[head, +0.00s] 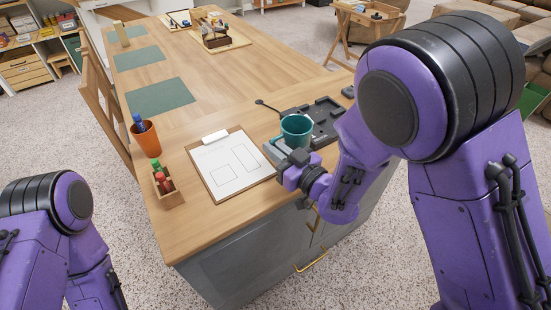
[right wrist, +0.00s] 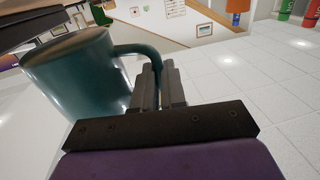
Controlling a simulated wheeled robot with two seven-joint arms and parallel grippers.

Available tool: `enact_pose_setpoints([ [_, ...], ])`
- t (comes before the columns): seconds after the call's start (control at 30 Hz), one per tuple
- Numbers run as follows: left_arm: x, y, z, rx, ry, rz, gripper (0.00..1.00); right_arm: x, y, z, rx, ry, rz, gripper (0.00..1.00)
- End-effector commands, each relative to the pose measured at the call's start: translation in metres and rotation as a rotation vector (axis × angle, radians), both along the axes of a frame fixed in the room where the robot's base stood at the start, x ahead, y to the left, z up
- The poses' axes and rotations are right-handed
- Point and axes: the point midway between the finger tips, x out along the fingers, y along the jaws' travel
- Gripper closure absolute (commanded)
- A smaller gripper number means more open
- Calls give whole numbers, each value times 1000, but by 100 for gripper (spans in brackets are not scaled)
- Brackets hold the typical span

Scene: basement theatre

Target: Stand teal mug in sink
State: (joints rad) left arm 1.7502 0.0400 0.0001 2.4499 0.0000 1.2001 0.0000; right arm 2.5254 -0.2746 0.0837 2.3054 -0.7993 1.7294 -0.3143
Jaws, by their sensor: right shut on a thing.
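The teal mug (head: 296,131) is near the right side of the wooden table, open end up in the head view. My right gripper (head: 284,152) is at the mug's near side. In the right wrist view the mug (right wrist: 80,75) fills the left, and its handle runs into my right gripper (right wrist: 158,82), whose fingers are shut on it. The gripper hides part of the mug's lower side in the head view, so I cannot tell whether it touches anything below. I cannot make out a sink for certain. My left gripper is out of view; only the left arm shows.
A dark grey tray-like thing (head: 325,112) lies behind the mug. A clipboard (head: 228,168) lies left of it. An orange cup (head: 147,140) and a wooden holder (head: 168,194) stand farther left. Green mats (head: 160,96) and a wooden tray (head: 232,42) lie farther back. The middle table is clear.

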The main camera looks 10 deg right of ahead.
Motion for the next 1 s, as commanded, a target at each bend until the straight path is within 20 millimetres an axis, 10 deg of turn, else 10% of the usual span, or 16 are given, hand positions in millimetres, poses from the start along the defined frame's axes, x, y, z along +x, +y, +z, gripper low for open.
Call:
enact_pose_setpoints([
  [0.53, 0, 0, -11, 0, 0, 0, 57, 0, 0, -34, 0, -1, 0, 100],
  [0.63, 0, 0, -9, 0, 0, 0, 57, -1, 0, -33, 0, 1, 1, 64],
  [1.0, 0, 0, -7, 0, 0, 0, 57, -2, -1, -30, -1, 0, 5, 64],
])
